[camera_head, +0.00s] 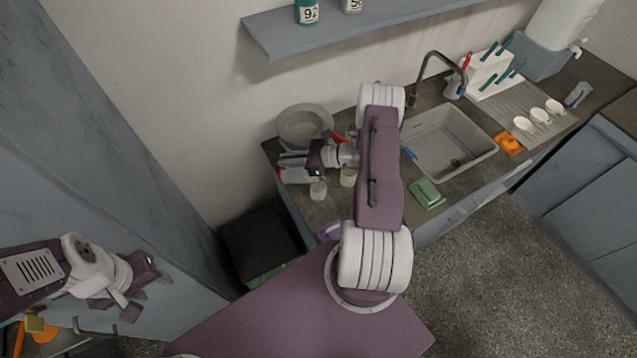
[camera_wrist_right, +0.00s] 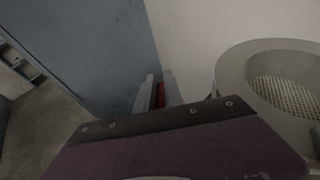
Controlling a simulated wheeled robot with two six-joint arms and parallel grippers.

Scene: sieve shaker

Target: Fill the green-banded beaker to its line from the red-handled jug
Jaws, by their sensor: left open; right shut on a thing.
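My right gripper (camera_head: 290,167) is over the left end of the counter. It is shut on the red handle of what looks like the jug, and a strip of this red handle (camera_wrist_right: 160,95) shows between the fingers in the right wrist view. The jug's body is mostly hidden and its tilt and contents cannot be told. Two small pale beakers stand on the counter just right of and in front of the fingers: one beaker (camera_head: 318,191) nearer, another (camera_head: 348,177) under my right arm. I cannot make out a green band or line. My left gripper (camera_head: 148,292) is open and empty, far from the counter.
A round grey sieve pan (camera_head: 303,125) stands behind my right gripper, also in the right wrist view (camera_wrist_right: 235,75). A sink (camera_head: 450,140), a green sponge-like block (camera_head: 427,194) and an orange item (camera_head: 508,143) are to the right. A shelf (camera_head: 350,25) hangs above.

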